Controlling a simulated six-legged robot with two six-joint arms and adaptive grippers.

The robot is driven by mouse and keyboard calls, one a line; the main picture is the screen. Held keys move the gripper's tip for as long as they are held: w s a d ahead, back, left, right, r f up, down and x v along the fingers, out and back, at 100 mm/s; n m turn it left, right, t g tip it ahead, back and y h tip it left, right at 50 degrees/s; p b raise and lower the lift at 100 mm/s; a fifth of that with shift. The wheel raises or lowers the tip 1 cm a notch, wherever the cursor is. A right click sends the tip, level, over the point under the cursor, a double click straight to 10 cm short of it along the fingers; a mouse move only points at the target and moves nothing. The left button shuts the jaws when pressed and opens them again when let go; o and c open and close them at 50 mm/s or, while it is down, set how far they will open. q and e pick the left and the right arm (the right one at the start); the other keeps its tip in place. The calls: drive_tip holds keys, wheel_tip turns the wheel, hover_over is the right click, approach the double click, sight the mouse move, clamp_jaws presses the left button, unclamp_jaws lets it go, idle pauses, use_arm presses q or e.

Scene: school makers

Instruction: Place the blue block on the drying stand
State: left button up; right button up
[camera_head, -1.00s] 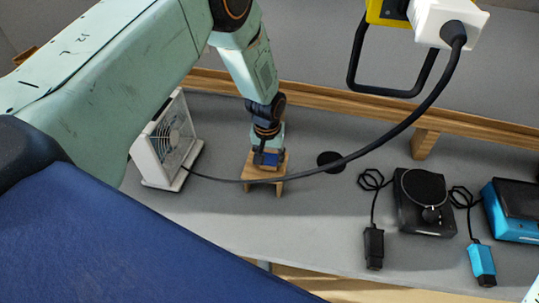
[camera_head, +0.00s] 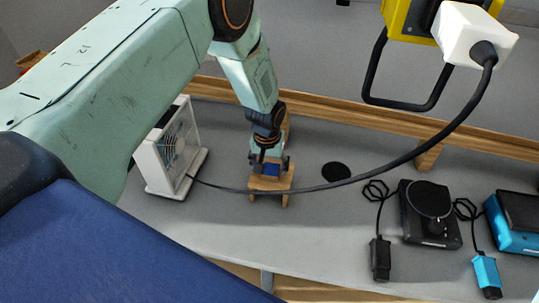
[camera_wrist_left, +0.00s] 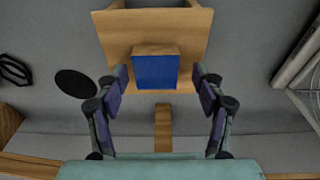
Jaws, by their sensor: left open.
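The blue block (camera_head: 271,170) sits on the small wooden drying stand (camera_head: 285,187) on the grey bench. In the left wrist view the block (camera_wrist_left: 155,72) rests on the bare wooden top of the stand (camera_wrist_left: 195,40), near the edge closest to the gripper. My left gripper (camera_head: 271,161) is over the stand. In the left wrist view its two fingers (camera_wrist_left: 160,80) are spread, one on each side of the block, with a gap to it on both sides. My right gripper is not in view.
A small white fan (camera_head: 170,150) stands left of the stand. A black cable crosses in front of it, leading from a white plug (camera_head: 472,35) at a yellow box (camera_head: 410,20). A black device (camera_head: 428,213) and a blue device (camera_head: 515,222) lie to the right. A wooden rail runs behind.

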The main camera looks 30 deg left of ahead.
sight(273, 172)
use_arm(q)
drive_tip(key=r, duration=0.2)
drive_tip(key=d+r, duration=0.1)
drive_tip(key=r, duration=0.3)
drive_tip(key=shift+s+d+r, duration=0.1)
drive_tip(key=shift+d+r, duration=0.05)
drive_tip(key=shift+d, duration=0.1)
wheel_tip(273, 172, up, 5)
drive_tip(key=s, duration=0.1)
drive_tip(key=s+d+f+m+g, duration=0.1)
drive_tip(key=s+d+f, duration=0.1)
drive_tip(key=s+f, duration=1.15)
drive_tip(key=s+f+m, duration=0.1)
drive_tip(key=s+f, duration=0.1)
drive_tip(key=s, duration=1.9)
drive_tip(key=shift+d+m+g+b, duration=0.3)
drive_tip(key=shift+d+g+b, duration=0.1)
